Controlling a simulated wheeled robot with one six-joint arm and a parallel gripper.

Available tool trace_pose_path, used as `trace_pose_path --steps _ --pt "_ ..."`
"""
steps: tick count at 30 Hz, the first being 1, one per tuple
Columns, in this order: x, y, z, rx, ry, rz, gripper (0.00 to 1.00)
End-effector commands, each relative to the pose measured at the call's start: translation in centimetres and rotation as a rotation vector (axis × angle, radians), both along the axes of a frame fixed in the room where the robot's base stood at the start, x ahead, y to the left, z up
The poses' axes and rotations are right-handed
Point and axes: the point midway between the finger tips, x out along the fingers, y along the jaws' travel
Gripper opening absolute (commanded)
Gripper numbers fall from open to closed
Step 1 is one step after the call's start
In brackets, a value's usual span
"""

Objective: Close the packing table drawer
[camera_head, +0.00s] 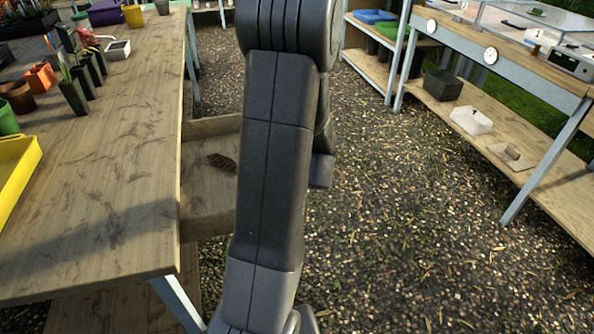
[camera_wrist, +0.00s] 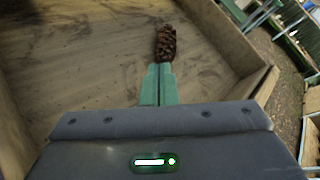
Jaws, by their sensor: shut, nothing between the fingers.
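The packing table (camera_head: 130,190) stands at the left in the head view, and its wooden drawer (camera_head: 205,212) is pulled out from the table's right side. A brown pine cone (camera_head: 221,162) lies in the drawer; it also shows in the wrist view (camera_wrist: 166,42). My arm hides part of the drawer in the head view. In the wrist view, the green fingers of my gripper (camera_wrist: 158,83) are shut and empty, over the drawer's floor (camera_wrist: 75,60). Their tips appear close to the pine cone; I cannot tell whether they touch it. A drawer wall (camera_wrist: 228,38) runs along the right.
Pots and plants (camera_head: 72,95) and a yellow tray (camera_head: 15,175) stand on the packing table. A shelved bench (camera_head: 540,70) with boxes stands at the right. The gravel floor (camera_head: 400,220) between them is clear.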

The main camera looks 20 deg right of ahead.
Motion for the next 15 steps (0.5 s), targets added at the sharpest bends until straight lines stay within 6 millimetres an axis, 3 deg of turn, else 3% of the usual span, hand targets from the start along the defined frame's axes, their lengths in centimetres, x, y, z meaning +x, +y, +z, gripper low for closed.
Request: trace_pose_path --steps 1,8,15 --pt "-0.1 -0.5 0.9 -0.016 0.015 0.036 0.0" --pt "-1.3 -3.5 2.1 -0.101 0.132 0.205 0.0" --pt "-3.0 -9.5 4.2 -0.253 0.335 0.354 0.0"
